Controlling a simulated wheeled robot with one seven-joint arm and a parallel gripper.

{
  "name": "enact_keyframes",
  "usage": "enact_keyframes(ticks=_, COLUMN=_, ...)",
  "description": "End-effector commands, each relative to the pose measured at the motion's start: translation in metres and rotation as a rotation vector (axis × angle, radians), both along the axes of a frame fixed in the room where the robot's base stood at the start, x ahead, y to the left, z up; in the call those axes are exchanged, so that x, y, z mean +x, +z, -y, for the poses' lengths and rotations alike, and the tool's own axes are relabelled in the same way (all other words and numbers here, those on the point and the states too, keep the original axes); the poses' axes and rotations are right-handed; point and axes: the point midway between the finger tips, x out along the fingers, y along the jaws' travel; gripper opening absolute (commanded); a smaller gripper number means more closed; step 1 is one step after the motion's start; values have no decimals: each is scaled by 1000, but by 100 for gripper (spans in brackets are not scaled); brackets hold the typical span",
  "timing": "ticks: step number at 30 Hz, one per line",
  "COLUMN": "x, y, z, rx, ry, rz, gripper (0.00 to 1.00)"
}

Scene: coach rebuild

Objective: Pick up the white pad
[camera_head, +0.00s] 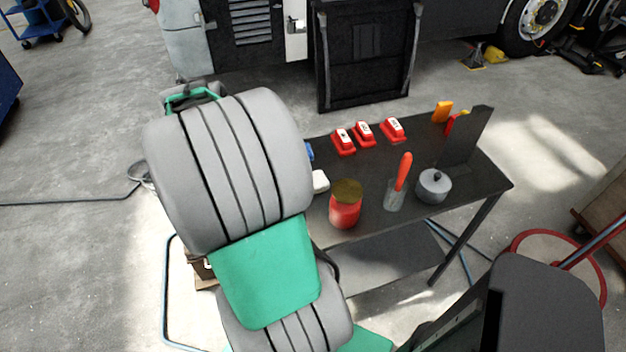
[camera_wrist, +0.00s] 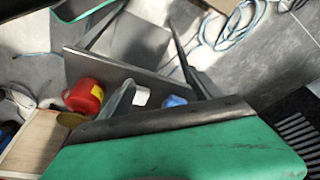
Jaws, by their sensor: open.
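The white pad (camera_head: 320,181) lies on the dark table at its left end, partly hidden behind my arm in the head view. In the wrist view the white pad (camera_wrist: 141,97) shows as a small pale patch between the fingers of my gripper (camera_wrist: 160,88). My gripper is open and empty, with the pad apart from it as far as I can see. In the head view my grey and green arm hides the gripper.
A red jar (camera_head: 345,212) with an olive lid stands close to the pad. A blue item (camera_wrist: 174,100) lies on its other side. A glass with an orange-handled tool (camera_head: 403,172), a grey pot (camera_head: 433,187) and red boxes (camera_head: 364,133) share the table (camera_head: 385,222).

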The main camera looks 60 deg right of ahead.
Motion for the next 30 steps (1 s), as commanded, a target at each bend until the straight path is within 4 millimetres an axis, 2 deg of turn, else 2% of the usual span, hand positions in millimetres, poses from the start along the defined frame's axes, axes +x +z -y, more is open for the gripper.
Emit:
enact_keyframes(ticks=1, x=-28, y=-11, z=38, rx=-20, ry=-212, rz=-10, gripper=78)
enact_keyframes(ticks=3, x=-59, y=-20, z=72, rx=-56, ry=-431, rz=-13, gripper=84)
enact_keyframes(ticks=6, x=-84, y=-30, z=95, rx=-86, ry=-589, rz=-15, gripper=85)
enact_keyframes(ticks=14, x=-97, y=-62, z=105, rx=-90, ry=-609, rz=-15, gripper=85)
enact_keyframes(ticks=18, x=-104, y=-86, z=111, rx=-88, ry=-607, rz=-15, gripper=85)
enact_keyframes(ticks=21, x=-106, y=-97, z=115, rx=-89, ry=-607, rz=-13, gripper=85)
enact_keyframes(ticks=27, x=-106, y=-99, z=116, rx=-92, ry=-603, rz=-10, gripper=85)
enact_keyframes(ticks=30, x=-106, y=-99, z=116, rx=-91, ry=-603, rz=-10, gripper=79)
